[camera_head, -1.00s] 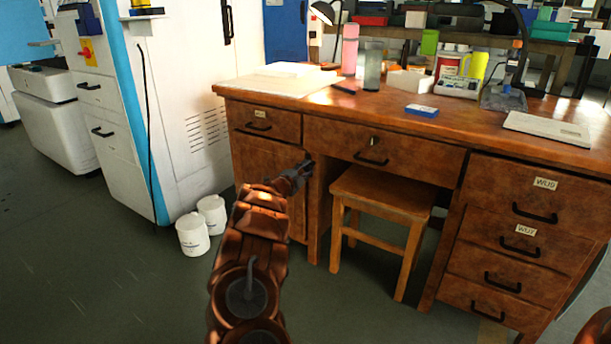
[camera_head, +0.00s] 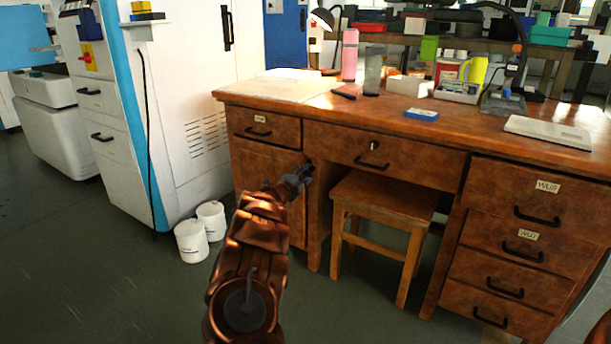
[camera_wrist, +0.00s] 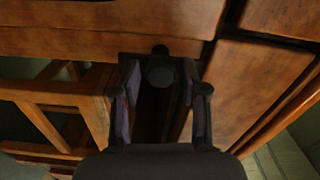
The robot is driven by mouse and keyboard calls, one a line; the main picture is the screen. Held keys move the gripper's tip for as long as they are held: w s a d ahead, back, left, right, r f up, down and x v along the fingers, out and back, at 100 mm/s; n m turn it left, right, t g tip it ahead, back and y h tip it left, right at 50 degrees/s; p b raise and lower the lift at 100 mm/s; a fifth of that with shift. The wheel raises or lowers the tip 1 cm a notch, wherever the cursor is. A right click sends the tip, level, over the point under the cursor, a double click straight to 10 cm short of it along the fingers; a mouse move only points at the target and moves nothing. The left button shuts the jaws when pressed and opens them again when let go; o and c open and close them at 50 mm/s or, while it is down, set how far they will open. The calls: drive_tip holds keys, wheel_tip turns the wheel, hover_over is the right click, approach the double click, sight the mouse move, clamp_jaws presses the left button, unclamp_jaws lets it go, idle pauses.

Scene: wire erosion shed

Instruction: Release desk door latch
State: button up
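The wooden desk has a left cabinet door (camera_head: 262,178) below a small drawer; the door looks closed. My gripper (camera_head: 303,174) is at the door's upper right edge, by the knee space. In the wrist view, my gripper (camera_wrist: 160,105) has its two fingers apart, with dark purple inner pads. The brown door panel (camera_wrist: 250,85) is on the right of this view. A small dark round piece shows between and beyond the fingers; I cannot tell whether it is the latch. In the head view my gripper hides that spot, and contact is unclear.
A wooden stool (camera_head: 388,198) stands under the desk, close right of my gripper. Two white tubs (camera_head: 191,241) stand on the floor beside a white machine cabinet (camera_head: 190,90) at left. Bottles and trays stand on the desktop. Floor in front is clear.

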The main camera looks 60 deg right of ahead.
drive_tip(key=shift+o, duration=0.7)
drive_tip(key=a, duration=1.2)
drive_tip(key=shift+s, duration=0.2)
